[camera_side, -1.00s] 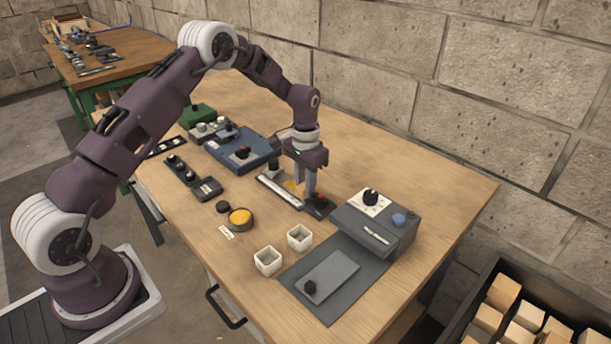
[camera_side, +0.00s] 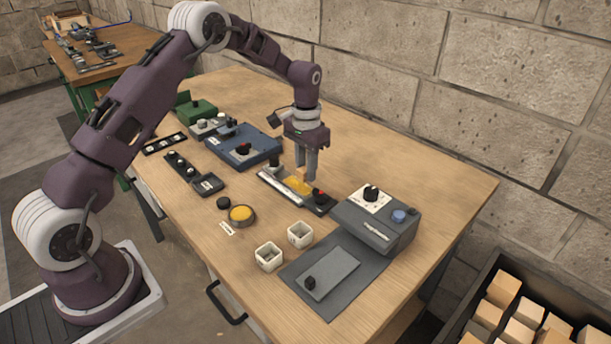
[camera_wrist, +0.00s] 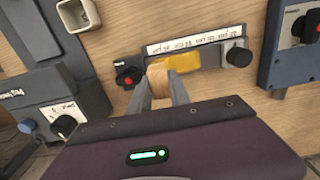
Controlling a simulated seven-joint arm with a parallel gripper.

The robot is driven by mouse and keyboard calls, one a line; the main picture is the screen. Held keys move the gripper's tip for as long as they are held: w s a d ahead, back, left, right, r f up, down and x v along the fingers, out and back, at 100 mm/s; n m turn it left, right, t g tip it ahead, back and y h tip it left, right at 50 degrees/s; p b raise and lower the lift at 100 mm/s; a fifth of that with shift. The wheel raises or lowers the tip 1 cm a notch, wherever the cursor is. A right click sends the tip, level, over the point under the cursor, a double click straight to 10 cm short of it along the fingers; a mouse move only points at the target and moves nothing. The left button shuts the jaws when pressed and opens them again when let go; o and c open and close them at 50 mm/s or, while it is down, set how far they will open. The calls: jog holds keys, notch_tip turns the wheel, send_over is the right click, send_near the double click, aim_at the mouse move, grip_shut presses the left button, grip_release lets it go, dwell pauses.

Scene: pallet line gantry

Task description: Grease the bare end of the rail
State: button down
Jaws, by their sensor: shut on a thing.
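The rail (camera_side: 273,184) is a pale strip with printed marks on a dark base; it also shows in the wrist view (camera_wrist: 196,42). A yellow patch (camera_side: 293,186) covers its right part in the side view; it also shows in the wrist view (camera_wrist: 182,62). My gripper (camera_side: 306,176) is shut on a small tan block (camera_wrist: 157,79), held between the fingertips at the yellow patch. Whether the block touches the rail, I cannot tell. A round tin of yellow grease (camera_side: 241,214) stands open, left of the rail in the side view.
A red knob (camera_side: 319,195) sits at the rail's near end and a dark knobbed post (camera_side: 274,160) at its far end. A grey control box (camera_side: 376,222) stands close on the right. Two white cups (camera_side: 268,257) and a blue device (camera_side: 243,148) flank the rail.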

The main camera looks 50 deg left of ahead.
jog(key=shift+r, duration=1.9)
jog(key=shift+s, duration=0.1)
